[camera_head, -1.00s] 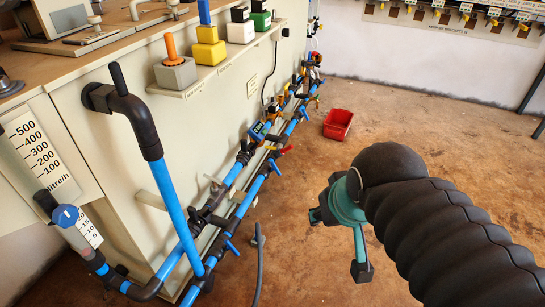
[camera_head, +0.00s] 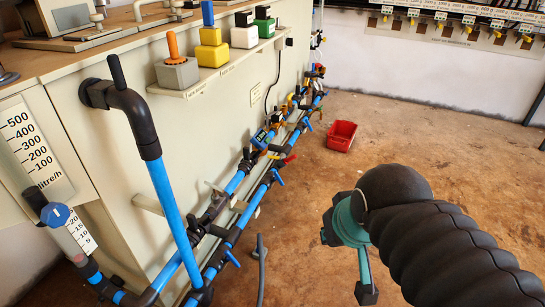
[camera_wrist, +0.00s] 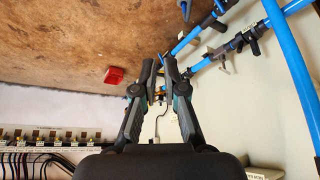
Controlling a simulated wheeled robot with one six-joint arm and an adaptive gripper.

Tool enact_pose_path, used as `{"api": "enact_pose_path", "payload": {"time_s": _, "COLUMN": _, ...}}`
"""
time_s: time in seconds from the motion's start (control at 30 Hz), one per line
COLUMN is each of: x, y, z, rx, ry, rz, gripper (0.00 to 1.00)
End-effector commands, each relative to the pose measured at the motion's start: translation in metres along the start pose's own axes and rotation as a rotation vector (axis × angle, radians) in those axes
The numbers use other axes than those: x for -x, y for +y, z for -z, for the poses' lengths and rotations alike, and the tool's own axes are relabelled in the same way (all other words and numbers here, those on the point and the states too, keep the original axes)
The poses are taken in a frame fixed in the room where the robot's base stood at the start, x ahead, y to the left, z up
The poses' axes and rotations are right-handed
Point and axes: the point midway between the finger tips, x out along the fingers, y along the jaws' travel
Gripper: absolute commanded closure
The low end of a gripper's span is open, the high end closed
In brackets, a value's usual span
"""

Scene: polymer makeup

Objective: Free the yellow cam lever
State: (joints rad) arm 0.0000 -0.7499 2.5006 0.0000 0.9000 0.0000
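Small yellow-orange parts (camera_head: 292,104) show on the blue pipe run along the cream cabinet, toward its far end. They are too small to tell which is the yellow cam lever. In the wrist view a small yellow spot (camera_wrist: 158,94) shows in the gap between my fingers, far beyond them. My gripper (camera_wrist: 159,62) has its two dark fingers apart with nothing held between them. In the head view my gripper (camera_head: 345,225) hangs over the brown floor, right of the pipes and well apart from them; its fingertips are mostly hidden there.
A red bin (camera_head: 341,136) sits on the floor near the pipes' far end. The cream cabinet (camera_head: 200,125) bounds the left, with blue pipes (camera_head: 175,215) and a flow meter (camera_head: 62,225) in front. A wall rack (camera_head: 450,25) hangs at the back. Much floor is clear.

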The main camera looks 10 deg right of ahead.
Motion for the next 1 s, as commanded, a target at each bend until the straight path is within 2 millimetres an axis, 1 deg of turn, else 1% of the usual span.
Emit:
{"api": "enact_pose_path", "payload": {"time_s": 0.17, "x": 0.032, "y": 0.0, "z": 0.017, "rx": 0.0, "ry": 0.001, "rz": 0.0, "gripper": 1.0}}
{"api": "enact_pose_path", "payload": {"time_s": 0.4, "x": 0.086, "y": 0.0, "z": 0.046, "rx": 0.0, "ry": 0.001, "rz": 0.0, "gripper": 1.0}}
{"api": "enact_pose_path", "payload": {"time_s": 0.5, "x": 0.099, "y": 0.0, "z": 0.053, "rx": 0.0, "ry": 0.001, "rz": 0.0, "gripper": 1.0}}
{"api": "enact_pose_path", "payload": {"time_s": 0.57, "x": 0.1, "y": 0.0, "z": 0.054, "rx": 0.0, "ry": 0.001, "rz": 0.0, "gripper": 1.0}}
{"api": "enact_pose_path", "payload": {"time_s": 0.73, "x": 0.097, "y": 0.0, "z": 0.052, "rx": 0.0, "ry": 0.0, "rz": 0.0, "gripper": 1.0}}
{"api": "enact_pose_path", "payload": {"time_s": 1.0, "x": 0.097, "y": 0.0, "z": 0.052, "rx": 0.0, "ry": 0.0, "rz": 0.0, "gripper": 1.0}}
